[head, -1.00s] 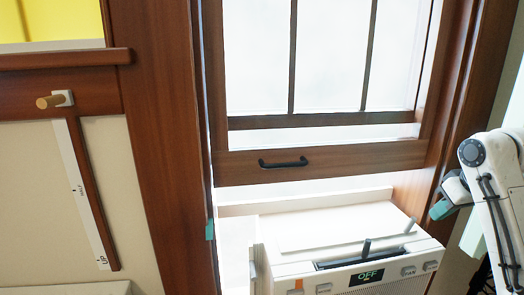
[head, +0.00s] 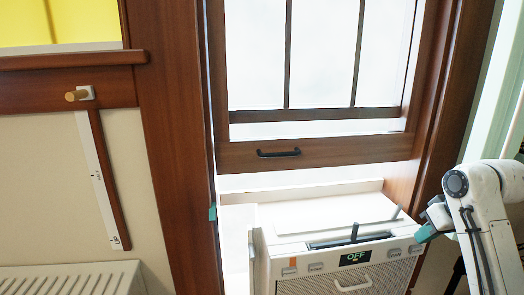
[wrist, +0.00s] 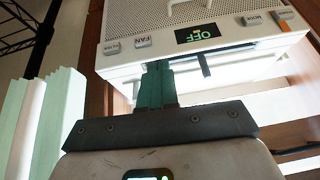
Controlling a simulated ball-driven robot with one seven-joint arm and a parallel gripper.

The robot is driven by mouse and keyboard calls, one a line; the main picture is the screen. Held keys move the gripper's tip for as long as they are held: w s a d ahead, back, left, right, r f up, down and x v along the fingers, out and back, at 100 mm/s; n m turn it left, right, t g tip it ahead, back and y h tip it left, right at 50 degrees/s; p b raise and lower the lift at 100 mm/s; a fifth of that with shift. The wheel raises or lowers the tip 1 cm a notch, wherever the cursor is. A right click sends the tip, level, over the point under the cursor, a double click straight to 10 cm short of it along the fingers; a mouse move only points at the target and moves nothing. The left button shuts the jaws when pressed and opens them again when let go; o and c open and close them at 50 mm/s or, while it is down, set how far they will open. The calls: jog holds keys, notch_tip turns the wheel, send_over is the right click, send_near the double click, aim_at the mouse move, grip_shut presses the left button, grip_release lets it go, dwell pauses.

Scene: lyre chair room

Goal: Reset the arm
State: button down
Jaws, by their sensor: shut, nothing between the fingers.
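My arm shows at the right edge of the head view, folded, with my gripper (head: 424,236) and its teal fingertips pointing left, near the right side of the white window unit (head: 340,279). In the wrist view my gripper (wrist: 156,84) has its teal fingers together, with nothing between them. The window unit also shows there (wrist: 130,62), beyond the fingers, with its lit OFF display (wrist: 198,33). I cannot tell from these views whether the fingertips touch the unit; they overlap its front edge in the wrist view.
A wooden sash window (head: 300,155) with a black handle (head: 278,153) stands raised above the unit. A wall lever with a wooden knob (head: 78,94) and a strip scale is at left. A white slatted radiator (head: 70,280) is low at left. Pale green curtain folds (wrist: 55,125) show in the wrist view.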

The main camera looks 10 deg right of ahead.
jog(key=s+a+f+g, duration=0.1)
jog(key=s+a+f, duration=0.35)
jog(key=f, duration=0.25)
jog(key=s+a+f+y, duration=0.1)
jog(key=s+a+f, duration=0.35)
jog(key=f, duration=0.25)
jog(key=s+a+f+g, duration=0.1)
jog(key=s+a+f, duration=0.3)
jog(key=a+f, duration=0.25)
jog(key=s+f+g+h, duration=0.1)
jog(key=s+f, duration=0.3)
jog(key=s, duration=0.8)
jog(key=s+f+m+g+h, duration=0.1)
jog(key=s+f, duration=0.3)
jog(key=s, duration=0.8)
jog(key=shift+a+f+g, duration=0.2)
jog(key=shift+a+g, duration=0.1)
jog(key=shift+a, duration=0.1)
jog(key=c, duration=1.8)
grip_release()
jog(key=shift+c, duration=0.2)
